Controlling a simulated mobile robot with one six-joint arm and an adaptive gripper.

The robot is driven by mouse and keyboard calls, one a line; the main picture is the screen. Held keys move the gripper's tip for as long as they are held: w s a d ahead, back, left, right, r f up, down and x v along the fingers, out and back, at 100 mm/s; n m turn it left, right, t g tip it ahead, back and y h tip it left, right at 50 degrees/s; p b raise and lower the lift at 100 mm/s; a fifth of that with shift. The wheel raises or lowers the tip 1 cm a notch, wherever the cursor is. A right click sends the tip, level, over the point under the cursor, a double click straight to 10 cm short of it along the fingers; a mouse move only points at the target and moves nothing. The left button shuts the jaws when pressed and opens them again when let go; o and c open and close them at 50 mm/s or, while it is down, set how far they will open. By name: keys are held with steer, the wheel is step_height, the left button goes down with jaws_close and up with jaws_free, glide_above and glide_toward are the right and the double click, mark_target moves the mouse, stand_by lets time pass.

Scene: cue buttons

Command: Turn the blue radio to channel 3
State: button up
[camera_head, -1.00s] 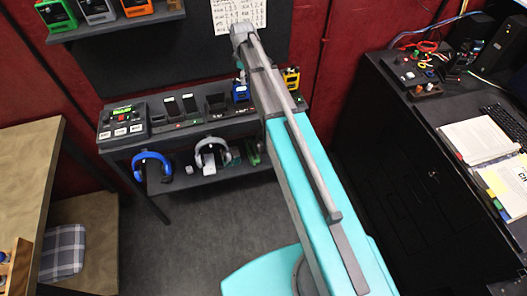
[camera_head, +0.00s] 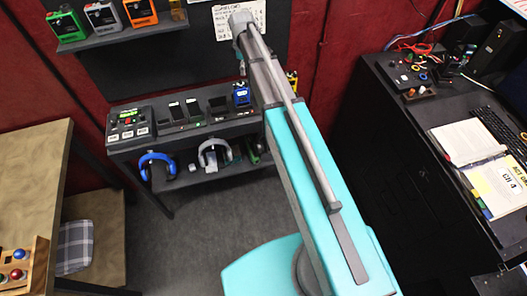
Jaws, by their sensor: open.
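The blue radio (camera_head: 241,96) stands upright at the right part of the dark charging bench against the back wall, just left of my arm. Its channel knob and display are too small to read. My arm reaches forward over the bench, its wrist high in front of the dark wall panel. Only a small part of my gripper (camera_head: 241,68) shows below the wrist, above the blue radio and apart from it as far as I can tell. It is open and holds nothing that I can see.
A yellow radio (camera_head: 292,80) is partly hidden behind my arm. Green (camera_head: 66,26), grey (camera_head: 102,16) and orange (camera_head: 140,12) radios stand on an upper shelf. A button console (camera_head: 128,122) sits at the bench's left. Headsets hang below. An open binder (camera_head: 498,185) lies on the right desk.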

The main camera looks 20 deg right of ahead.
steer(key=shift+r+p, duration=2.85)
steer(key=shift+r, duration=0.35)
steer(key=s+f+m+b, duration=0.6)
steer(key=s+f+b, duration=0.6)
steer(key=f+b, duration=0.4)
steer(key=s+f+m+b, duration=0.6)
steer(key=s+f+b, duration=0.6)
steer(key=f+b, duration=0.3)
steer(key=shift+s+d+f+b, duration=0.2)
steer(key=shift+s+f+b, duration=0.05)
steer(key=shift+f+b, duration=0.1)
steer(key=shift+r, duration=0.1)
step_height(320, 180, up, 32)
steer(key=n+p, duration=1.8)
steer(key=p, duration=1.4)
glide_above(246, 82)
